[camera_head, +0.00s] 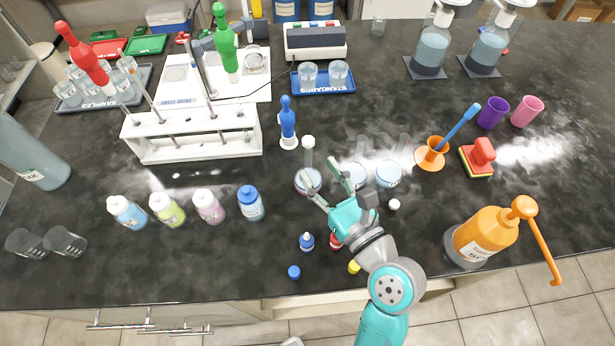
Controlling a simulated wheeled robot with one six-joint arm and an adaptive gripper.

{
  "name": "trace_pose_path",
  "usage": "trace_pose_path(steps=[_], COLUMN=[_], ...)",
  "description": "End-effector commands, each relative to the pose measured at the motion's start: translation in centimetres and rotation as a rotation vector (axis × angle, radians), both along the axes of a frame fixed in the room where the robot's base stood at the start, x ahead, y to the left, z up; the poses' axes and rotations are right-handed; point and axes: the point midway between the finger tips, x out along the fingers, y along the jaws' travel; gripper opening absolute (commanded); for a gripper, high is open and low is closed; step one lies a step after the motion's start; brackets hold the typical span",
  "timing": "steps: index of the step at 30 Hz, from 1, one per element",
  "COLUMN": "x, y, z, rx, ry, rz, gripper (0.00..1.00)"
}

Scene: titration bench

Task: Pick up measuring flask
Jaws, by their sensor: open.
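Three clear measuring flasks with long thin necks stand in a row near the middle of the bench. The left flask (309,175) has a white stopper on its neck. The middle flask (354,172) and the right flask (388,175) hold pale liquid. My gripper (321,180) is open, its fingers pointing up and left in the picture. Its left fingertip is close to or overlaps the left flask's body; I cannot tell whether they touch. Its other finger reaches between the left and middle flasks. Nothing shows between the fingers.
A blue wash-type dropper (288,120) stands left of the flasks, an orange funnel or mortar (432,153) right. Small blue caps (307,241) and a white cap (394,204) lie near my gripper. Several bottles (250,203) stand left. An orange pump bottle (482,236) stands at right.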

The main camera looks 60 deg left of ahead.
Motion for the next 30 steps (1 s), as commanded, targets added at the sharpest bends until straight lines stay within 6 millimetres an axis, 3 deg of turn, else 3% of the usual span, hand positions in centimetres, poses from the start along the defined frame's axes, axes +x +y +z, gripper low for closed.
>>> trace_pose_path(steps=[8,17,24,26,30], x=[0.2,0.6,0.7,0.7,0.7], y=[1.6,5.4,5.7,5.7,5.7], z=[-0.1,-0.3,-0.4,-0.4,-0.4], rx=[0.001,0.001,0.0,0.0,0.0], ry=[0.0,-0.001,0.0,0.0,-0.001], rz=[0.001,0.0,-0.002,-0.002,-0.002], gripper=[0.49,0.49,0.49,0.37,0.02])
